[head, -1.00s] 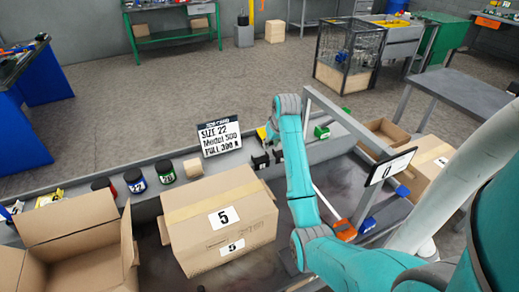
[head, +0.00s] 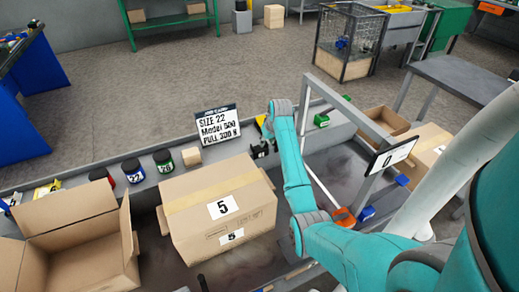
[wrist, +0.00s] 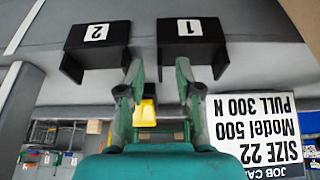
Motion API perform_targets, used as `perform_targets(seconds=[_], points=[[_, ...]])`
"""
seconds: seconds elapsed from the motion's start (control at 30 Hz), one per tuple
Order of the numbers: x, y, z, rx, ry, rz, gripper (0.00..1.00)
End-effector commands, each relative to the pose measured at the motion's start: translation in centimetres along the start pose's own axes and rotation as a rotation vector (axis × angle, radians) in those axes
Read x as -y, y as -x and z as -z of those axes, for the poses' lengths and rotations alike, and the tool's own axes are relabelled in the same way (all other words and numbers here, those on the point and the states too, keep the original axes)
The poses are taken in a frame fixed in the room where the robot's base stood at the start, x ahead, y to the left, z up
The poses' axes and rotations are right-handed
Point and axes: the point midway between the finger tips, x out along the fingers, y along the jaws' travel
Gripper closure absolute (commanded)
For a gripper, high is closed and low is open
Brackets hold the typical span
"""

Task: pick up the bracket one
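In the wrist view, which looks upside down, a black bracket labelled 1 (wrist: 192,38) stands at the top centre. A similar black bracket labelled 2 (wrist: 96,42) stands to its left.
A job card (head: 217,123) reading size 22, model 500, pull 300 N stands beside the brackets. Jars (head: 133,172) and a wooden block (head: 191,156) line the ledge. A closed carton marked 5 (head: 218,215) and an open carton (head: 75,240) stand in front. A display reading 0 (head: 392,157) is to the right.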

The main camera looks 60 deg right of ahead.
Motion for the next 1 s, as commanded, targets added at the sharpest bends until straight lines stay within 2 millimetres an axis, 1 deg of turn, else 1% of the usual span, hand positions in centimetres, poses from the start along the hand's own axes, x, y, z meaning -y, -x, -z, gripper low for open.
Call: perform_targets(seconds=[0.1,0.33,0.37,0.4,0.47,0.5,0.87,1.0], points=[[0.0,-0.7,0.0,0.0,0.0,0.0,0.66],[0.0,-0.8,0.0,-0.001,0.001,0.0,0.66],[0.0,-0.8,0.0,-0.001,0.001,0.0,0.73],[0.0,-0.8,0.0,-0.001,0.001,0.0,0.83],[0.0,-0.8,0.0,-0.001,0.001,0.0,0.98],[0.0,-0.8,0.0,-0.001,0.001,0.0,1.0],[0.0,-0.7,0.1,-0.001,0.001,0.0,1.0],[0.0,0.5,0.6,-0.003,0.001,-0.001,1.0]])
